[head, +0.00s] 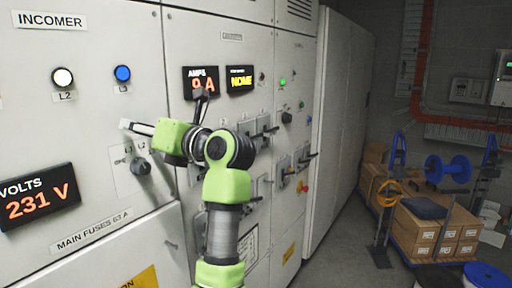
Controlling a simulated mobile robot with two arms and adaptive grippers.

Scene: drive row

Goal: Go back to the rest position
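One of my arms, which I take to be the left, rises from the bottom edge, left of centre, in front of the grey switchgear panel (100,180). It is green and grey and bends at the wrist towards the panel. My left gripper (168,112) is partly hidden behind the green wrist. A pale, finger-like part sticks out to the left and a dark part upwards below the amps display (201,82). I cannot tell whether it is open, or whether it touches the panel. My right gripper is not in view.
A black rotary knob (140,166), a volts display (36,196) and several switch handles (266,133) are close around the arm. A cart with cardboard boxes (436,226) and a blue reel (447,169) stands at the right. Grey floor (340,250) lies clear between.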

